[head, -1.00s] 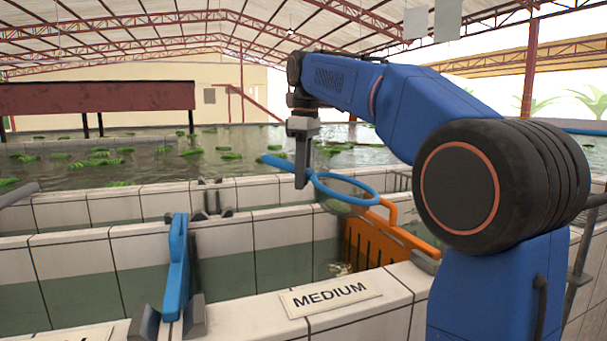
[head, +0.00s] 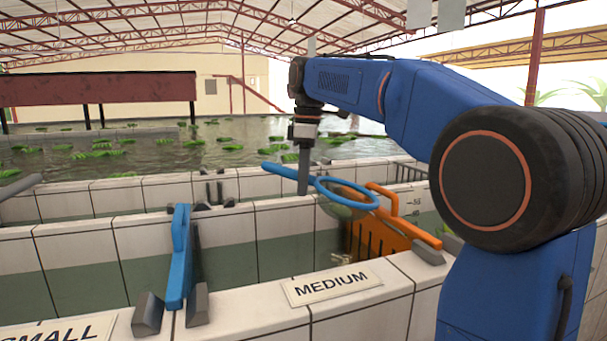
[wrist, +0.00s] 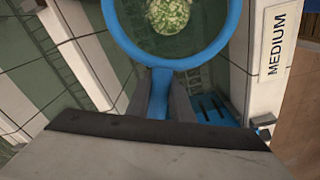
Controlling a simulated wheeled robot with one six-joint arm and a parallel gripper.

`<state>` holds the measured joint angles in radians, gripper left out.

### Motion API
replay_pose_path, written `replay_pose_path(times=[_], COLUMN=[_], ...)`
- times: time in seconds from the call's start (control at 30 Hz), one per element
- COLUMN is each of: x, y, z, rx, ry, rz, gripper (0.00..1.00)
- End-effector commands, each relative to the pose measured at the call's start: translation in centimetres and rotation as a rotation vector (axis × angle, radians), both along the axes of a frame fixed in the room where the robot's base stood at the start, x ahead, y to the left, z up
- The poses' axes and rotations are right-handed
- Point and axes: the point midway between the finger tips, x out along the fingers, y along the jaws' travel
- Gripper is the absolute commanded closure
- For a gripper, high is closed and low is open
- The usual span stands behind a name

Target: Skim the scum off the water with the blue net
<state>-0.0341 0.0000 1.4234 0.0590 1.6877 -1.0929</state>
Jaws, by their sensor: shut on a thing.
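My gripper (head: 304,178) is shut on the handle of the blue net (head: 347,193) and holds it above the tiled tank. The net's round hoop points right, towards the orange grate, with its mesh hanging below the rim. In the wrist view the blue hoop (wrist: 222,50) fills the top, and its handle runs down between my fingers (wrist: 160,98). A pale green, speckled patch of scum (wrist: 169,14) shows through the hoop. I cannot tell whether it lies in the mesh or on the water (wrist: 140,45) below.
An orange slotted grate (head: 380,237) stands right of the net. A blue gate (head: 180,258) stands in the wall at left. A "MEDIUM" sign (head: 331,287) lies on the front tiled ledge. Green bunches float in the large pool (head: 150,153) behind.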

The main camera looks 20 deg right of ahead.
Motion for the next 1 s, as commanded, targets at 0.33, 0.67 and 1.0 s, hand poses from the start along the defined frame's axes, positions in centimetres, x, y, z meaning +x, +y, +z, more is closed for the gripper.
replay_pose_path(times=[0.33,0.67,1.0], x=[-0.1,-0.1,-0.1], y=[0.0,0.0,0.0], z=[-2.8,-5.4,-8.2], rx=[0.0,0.0,0.0], ry=[0.0,0.001,0.001], rz=[0.0,0.0,0.0], gripper=[1.0,1.0,1.0])
